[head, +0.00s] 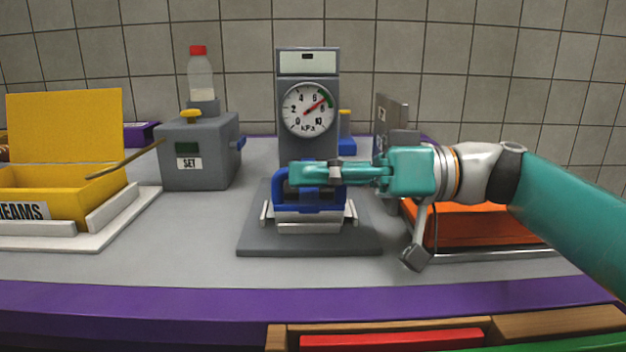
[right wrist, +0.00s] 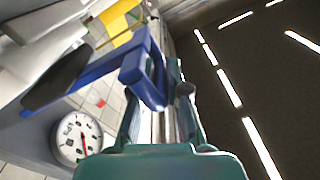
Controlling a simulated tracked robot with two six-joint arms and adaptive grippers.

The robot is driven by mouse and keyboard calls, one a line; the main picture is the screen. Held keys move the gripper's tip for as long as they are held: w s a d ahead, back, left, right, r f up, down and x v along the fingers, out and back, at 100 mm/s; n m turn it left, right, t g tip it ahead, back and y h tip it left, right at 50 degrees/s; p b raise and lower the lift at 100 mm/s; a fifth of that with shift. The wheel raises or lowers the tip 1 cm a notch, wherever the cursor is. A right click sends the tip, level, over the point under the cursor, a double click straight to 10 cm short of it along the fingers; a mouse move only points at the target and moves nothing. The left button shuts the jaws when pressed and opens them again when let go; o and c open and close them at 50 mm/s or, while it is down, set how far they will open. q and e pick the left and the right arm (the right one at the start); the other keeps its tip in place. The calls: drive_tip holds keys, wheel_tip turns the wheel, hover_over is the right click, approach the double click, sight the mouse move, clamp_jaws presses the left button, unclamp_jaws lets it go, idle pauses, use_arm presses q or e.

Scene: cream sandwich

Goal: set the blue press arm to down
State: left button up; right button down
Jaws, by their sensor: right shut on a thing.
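The blue press arm (head: 280,190) is a blue frame on the grey press (head: 309,98) at the middle of the head view. Its bar lies low, just above the silver block on the press base (head: 310,246). My right gripper (head: 312,173) reaches in from the right and is shut on the press arm's bar. In the right wrist view the blue arm (right wrist: 145,75) runs between the teal fingers. The round kPa gauge (head: 309,109) has its red needle pointing to the upper right, by the green band. My left gripper is not in view.
A grey SET box (head: 200,152) with a yellow knob and a red-capped bottle (head: 199,75) stands left. A yellow open box (head: 62,190) sits in a white tray at far left. An orange tray (head: 470,228) lies under my right arm.

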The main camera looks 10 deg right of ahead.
drive_tip(key=shift+f, duration=0.1)
idle(0.3)
drive_tip(key=c, duration=1.2)
unclamp_jaws()
drive_tip(key=shift+w, duration=0.1)
drive_tip(key=d, duration=0.4)
drive_tip(key=s+d, duration=0.1)
drive_tip(key=d, duration=0.3)
drive_tip(key=s+d, duration=0.1)
drive_tip(key=d, duration=0.2)
drive_tip(key=shift+s+d, duration=0.2)
drive_tip(key=shift+d, duration=0.2)
drive_tip(key=shift+f, duration=0.1)
